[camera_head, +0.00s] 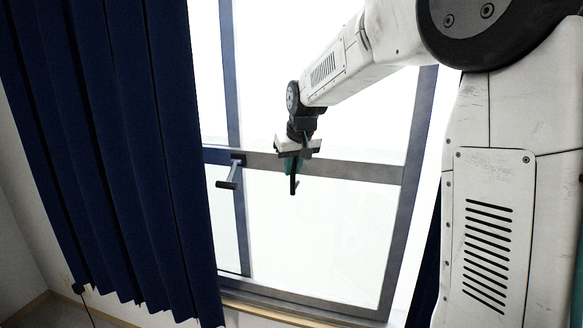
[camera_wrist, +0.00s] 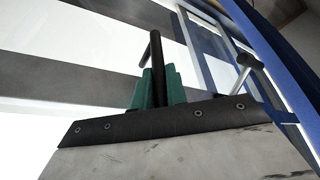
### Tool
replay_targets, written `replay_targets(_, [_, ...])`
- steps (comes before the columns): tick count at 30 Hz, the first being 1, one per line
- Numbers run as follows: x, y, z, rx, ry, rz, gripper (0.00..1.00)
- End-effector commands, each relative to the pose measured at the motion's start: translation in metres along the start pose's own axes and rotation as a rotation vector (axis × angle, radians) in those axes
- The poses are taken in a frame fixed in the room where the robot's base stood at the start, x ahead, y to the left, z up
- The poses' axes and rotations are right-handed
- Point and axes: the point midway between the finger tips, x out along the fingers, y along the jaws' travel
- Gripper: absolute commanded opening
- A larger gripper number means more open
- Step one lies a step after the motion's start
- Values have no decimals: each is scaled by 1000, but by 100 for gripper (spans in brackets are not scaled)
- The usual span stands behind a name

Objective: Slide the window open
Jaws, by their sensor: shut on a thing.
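The window (camera_head: 352,170) has a grey frame with a crossbar and bright panes. My gripper (camera_head: 290,164) is at the crossbar, with its teal fingers shut on a dark bar-shaped handle (camera_head: 293,185). In the wrist view the teal fingers (camera_wrist: 157,90) close around this dark handle (camera_wrist: 156,62), whose end sticks out beyond them. A second dark handle (camera_head: 229,178) stands to the left on a bluish frame, apart from my gripper; it also shows in the wrist view (camera_wrist: 243,68). The held handle's mount is hidden behind my gripper.
A dark blue curtain (camera_head: 110,150) hangs along the left side and covers part of the window. A strip of another curtain (camera_head: 427,265) shows at the right, beside my arm. The sill (camera_head: 290,315) runs below the window.

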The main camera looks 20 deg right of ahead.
Motion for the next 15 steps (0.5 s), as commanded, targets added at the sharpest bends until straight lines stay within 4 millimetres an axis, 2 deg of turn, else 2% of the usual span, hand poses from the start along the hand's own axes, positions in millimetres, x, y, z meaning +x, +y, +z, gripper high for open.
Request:
replay_targets(1, [-1, 0, -1, 0, 2, 0, 0])
replay_targets(2, [-1, 0, -1, 0, 2, 0, 22])
replay_targets(3, [-1, 0, -1, 0, 2, 0, 34])
replay_targets(4, [-1, 0, -1, 0, 2, 0, 36])
replay_targets(11, [0, -2, 0, -2, 1, -1, 36])
replay_targets(15, [-9, -2, -1, -3, 3, -1, 36])
